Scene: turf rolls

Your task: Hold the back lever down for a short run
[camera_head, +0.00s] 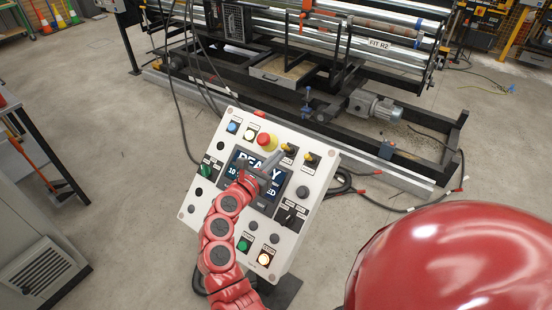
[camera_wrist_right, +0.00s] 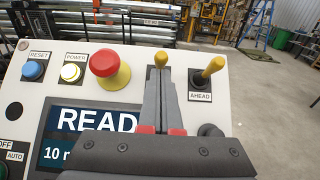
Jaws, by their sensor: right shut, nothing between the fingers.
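The slanted control panel (camera_head: 215,150) carries two yellow-tipped levers. The right lever (camera_wrist_right: 213,68) has an AHEAD label; it also shows in the head view (camera_head: 309,157). The left lever (camera_wrist_right: 160,60) stands beside it, with only its yellow tip clear above my fingers; its base and any label are hidden. My right gripper (camera_head: 278,155) is shut and empty; its fingers (camera_wrist_right: 162,95) point at the left lever. I cannot tell whether they touch it. The display (camera_head: 264,205) is partly covered by my gripper and reads READY in part. My left gripper is not in view.
A red mushroom button (camera_wrist_right: 108,66) sits just left of the levers, beside the lit POWER button (camera_wrist_right: 72,72) and blue RESET button (camera_wrist_right: 33,70). Behind the panel stands the roller machine (camera_head: 330,75) with a motor (camera_head: 375,106). Cables lie on the floor.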

